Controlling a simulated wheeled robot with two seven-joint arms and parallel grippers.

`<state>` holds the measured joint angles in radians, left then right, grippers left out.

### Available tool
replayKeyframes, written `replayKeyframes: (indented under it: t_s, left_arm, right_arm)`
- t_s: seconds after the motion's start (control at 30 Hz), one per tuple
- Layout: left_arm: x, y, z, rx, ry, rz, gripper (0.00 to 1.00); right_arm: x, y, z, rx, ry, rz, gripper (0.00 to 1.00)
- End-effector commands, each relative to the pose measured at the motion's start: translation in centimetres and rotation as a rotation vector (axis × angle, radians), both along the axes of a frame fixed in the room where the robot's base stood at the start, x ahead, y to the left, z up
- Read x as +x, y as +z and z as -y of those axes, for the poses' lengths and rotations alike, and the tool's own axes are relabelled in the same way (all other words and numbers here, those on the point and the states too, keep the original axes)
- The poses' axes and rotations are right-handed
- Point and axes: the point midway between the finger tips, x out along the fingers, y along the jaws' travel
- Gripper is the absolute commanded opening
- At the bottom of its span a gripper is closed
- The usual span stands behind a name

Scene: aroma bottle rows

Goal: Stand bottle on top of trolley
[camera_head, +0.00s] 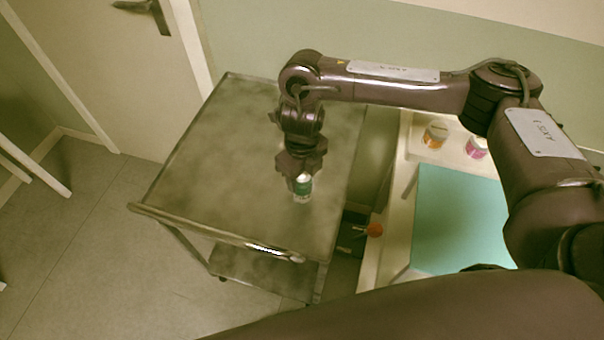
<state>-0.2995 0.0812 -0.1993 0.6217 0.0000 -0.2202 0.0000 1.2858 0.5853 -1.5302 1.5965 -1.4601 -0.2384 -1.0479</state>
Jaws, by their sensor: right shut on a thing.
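A small bottle (302,189) with a green band and a pale lower part is upright at the tips of my right gripper (301,174). My right gripper points down and is shut on it. The bottle is over the top of the metal trolley (215,170), right of its middle. I cannot tell whether its base touches the trolley top. The fingers hide the bottle's upper part. My left gripper is not in view.
The trolley top is otherwise bare, with a raised front rail. Right of it, a pale counter holds a teal mat (455,220), an orange jar (435,135) and a pink jar (476,147).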

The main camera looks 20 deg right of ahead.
Motion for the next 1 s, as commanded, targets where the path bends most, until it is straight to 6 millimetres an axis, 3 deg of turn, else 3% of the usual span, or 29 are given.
replayKeyframes:
  t_s: [0.33,0.37,0.5,0.8,1.0]
  left_arm:
    - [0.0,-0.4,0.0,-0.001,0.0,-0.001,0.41]
    - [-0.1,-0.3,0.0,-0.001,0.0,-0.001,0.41]
    - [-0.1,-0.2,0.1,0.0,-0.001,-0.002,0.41]
    - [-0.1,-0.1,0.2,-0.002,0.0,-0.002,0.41]
    - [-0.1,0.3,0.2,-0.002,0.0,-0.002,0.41]
  right_arm:
    - [0.1,-0.4,0.0,0.001,0.0,0.002,0.19]
    - [0.0,-0.2,0.0,0.0,0.0,0.001,0.52]
    - [0.0,-0.2,0.0,0.0,0.0,0.001,0.7]
    - [0.0,0.0,0.0,0.0,-0.001,0.001,0.7]
    - [0.2,2.1,0.0,0.0,0.001,0.007,0.7]
